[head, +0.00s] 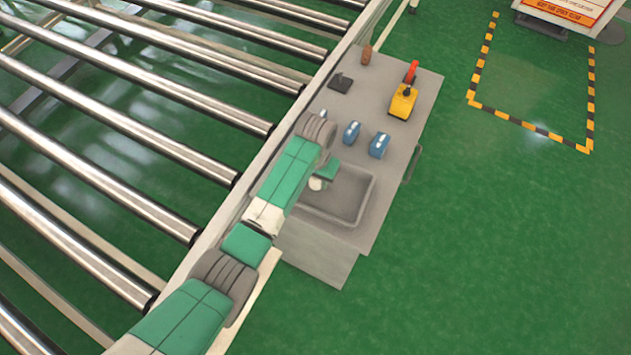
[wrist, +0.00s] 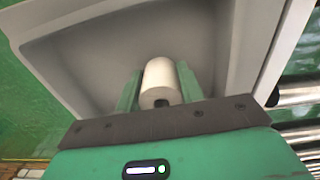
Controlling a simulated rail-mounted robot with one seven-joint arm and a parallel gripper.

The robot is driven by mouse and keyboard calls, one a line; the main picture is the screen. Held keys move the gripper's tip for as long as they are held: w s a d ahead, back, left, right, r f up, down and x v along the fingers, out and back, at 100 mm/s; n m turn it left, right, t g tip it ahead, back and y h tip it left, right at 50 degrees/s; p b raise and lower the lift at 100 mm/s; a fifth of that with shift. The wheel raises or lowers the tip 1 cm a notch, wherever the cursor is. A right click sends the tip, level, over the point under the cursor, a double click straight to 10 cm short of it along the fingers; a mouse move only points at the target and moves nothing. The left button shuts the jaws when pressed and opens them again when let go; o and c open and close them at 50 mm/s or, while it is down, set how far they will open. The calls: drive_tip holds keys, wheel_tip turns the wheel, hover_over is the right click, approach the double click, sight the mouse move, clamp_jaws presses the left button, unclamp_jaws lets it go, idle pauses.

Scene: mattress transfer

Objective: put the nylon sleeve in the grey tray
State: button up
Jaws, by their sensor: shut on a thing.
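The nylon sleeve (wrist: 160,80) is a white cylinder with a dark hole in its near end. In the wrist view it sits between the two green fingers of my gripper (wrist: 158,88), which is shut on it. The grey tray (wrist: 70,50) spreads behind and around the sleeve in that view. In the head view the grey tray (head: 345,203) is a recess at the near end of the grey bench. There my gripper (head: 319,180) is at the tray's left part, partly hidden by my arm. I cannot tell whether the sleeve touches the tray floor.
On the grey bench (head: 420,120) stand blue blocks (head: 379,145), a yellow tool with a red handle (head: 403,100), a black piece (head: 340,83) and a brown piece (head: 366,55). A roller conveyor (head: 150,130) runs along the left. Green floor lies right.

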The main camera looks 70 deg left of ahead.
drive_tip(key=shift+s+d+f, duration=0.1)
drive_tip(key=shift+f, duration=0.7)
drive_tip(key=shift+r, duration=0.1)
drive_tip(key=o, duration=1)
wheel_tip(320, 180, up, 12)
drive_tip(key=p, duration=0.3)
